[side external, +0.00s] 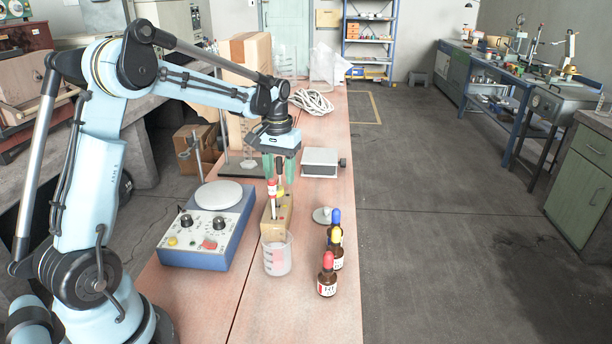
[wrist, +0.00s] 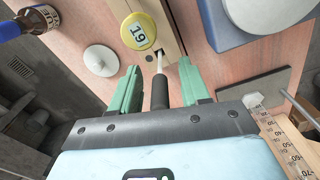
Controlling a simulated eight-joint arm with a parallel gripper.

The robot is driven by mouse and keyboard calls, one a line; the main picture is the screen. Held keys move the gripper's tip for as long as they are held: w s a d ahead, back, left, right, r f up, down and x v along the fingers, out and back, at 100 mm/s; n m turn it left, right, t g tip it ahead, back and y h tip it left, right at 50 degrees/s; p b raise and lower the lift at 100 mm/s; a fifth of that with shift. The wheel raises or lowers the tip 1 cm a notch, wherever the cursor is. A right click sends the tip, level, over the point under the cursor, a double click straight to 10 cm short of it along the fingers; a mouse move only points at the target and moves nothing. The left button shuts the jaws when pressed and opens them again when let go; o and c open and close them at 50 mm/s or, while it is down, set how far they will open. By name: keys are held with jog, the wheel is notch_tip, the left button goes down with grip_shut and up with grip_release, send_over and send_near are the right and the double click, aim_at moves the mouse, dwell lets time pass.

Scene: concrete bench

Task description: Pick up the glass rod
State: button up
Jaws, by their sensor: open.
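My gripper (side external: 274,170) is open, pointing down over the wooden block (side external: 279,221) on the bench. In the wrist view my gripper (wrist: 159,67) has one green finger on each side of a slim rod (wrist: 159,92) with a dark upper end and a pale shaft. The rod stands in a hole of the wooden block (wrist: 173,22), apart from both fingers. I take it for the glass rod, but cannot be sure. A yellow round cap marked 19 (wrist: 139,31) is beside it. A red-topped piece (side external: 272,188) also stands at the block in the side view.
A glass beaker (side external: 277,258) stands in front of the block. Several dropper bottles (side external: 327,276) line its right, beside a small round grey lid (side external: 322,215). A blue stirrer (side external: 211,225) is at left, a stand base (wrist: 262,88) and a grey box (side external: 321,162) behind.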

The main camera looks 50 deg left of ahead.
aim_at(279, 157)
grip_shut()
jog(key=shift+r, duration=0.15)
dwell(0.4)
jog(key=shift+r, duration=0.65)
notch_tip(279, 157, up, 2)
jog(key=shift+r, duration=0.15)
jog(key=s+d+r, duration=0.1)
jog(key=d+r, duration=1)
jog(key=r, duration=0.1)
jog(key=shift+s+d+r, duration=0.25)
jog(key=shift+s+r, duration=0.05)
jog(key=shift+s, duration=0.1)
